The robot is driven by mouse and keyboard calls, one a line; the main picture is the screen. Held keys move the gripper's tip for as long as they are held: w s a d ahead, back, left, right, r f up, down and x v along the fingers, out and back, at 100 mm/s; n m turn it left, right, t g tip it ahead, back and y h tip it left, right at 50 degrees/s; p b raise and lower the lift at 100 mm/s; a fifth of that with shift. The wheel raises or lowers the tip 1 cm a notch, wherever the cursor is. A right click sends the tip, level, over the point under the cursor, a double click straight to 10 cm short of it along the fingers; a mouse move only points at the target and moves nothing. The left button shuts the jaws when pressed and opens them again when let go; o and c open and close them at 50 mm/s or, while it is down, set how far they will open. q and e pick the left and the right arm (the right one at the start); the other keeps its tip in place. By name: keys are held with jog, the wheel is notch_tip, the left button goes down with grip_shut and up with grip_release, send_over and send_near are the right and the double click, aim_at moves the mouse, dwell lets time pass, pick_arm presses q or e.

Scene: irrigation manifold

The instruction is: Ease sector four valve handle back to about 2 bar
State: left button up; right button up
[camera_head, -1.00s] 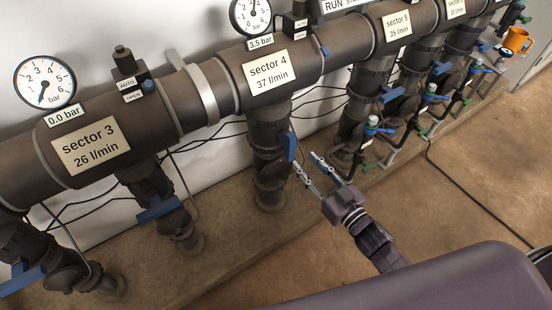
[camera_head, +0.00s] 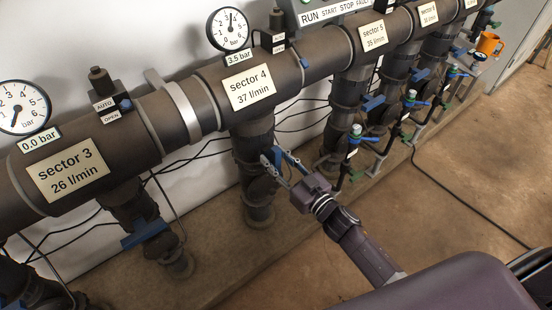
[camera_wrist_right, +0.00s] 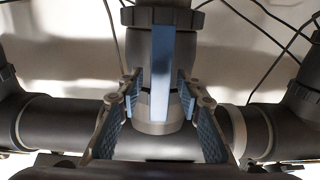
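The sector 4 valve's blue handle (camera_wrist_right: 161,75) stands upright in the middle of the right wrist view. My right gripper (camera_wrist_right: 159,92) is open, with one finger on each side of the handle and a visible gap on both sides. In the head view the right gripper (camera_head: 273,156) reaches in from the lower right to the handle on the sector 4 drop pipe (camera_head: 254,175), and the fingers partly hide the handle. The sector 4 gauge (camera_head: 230,30) has a tag (camera_head: 230,59) reading 3.5 bar. The sector 4 plate (camera_head: 248,87) reads 37 l/min. My left gripper is not in view.
Sector 3, with its plate (camera_head: 67,172), 0.0 bar gauge (camera_head: 20,108) and blue handle (camera_head: 145,234), is on the left. Sector 5 (camera_head: 373,36) and small taps (camera_head: 354,141) are to the right.

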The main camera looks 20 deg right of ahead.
grip_shut()
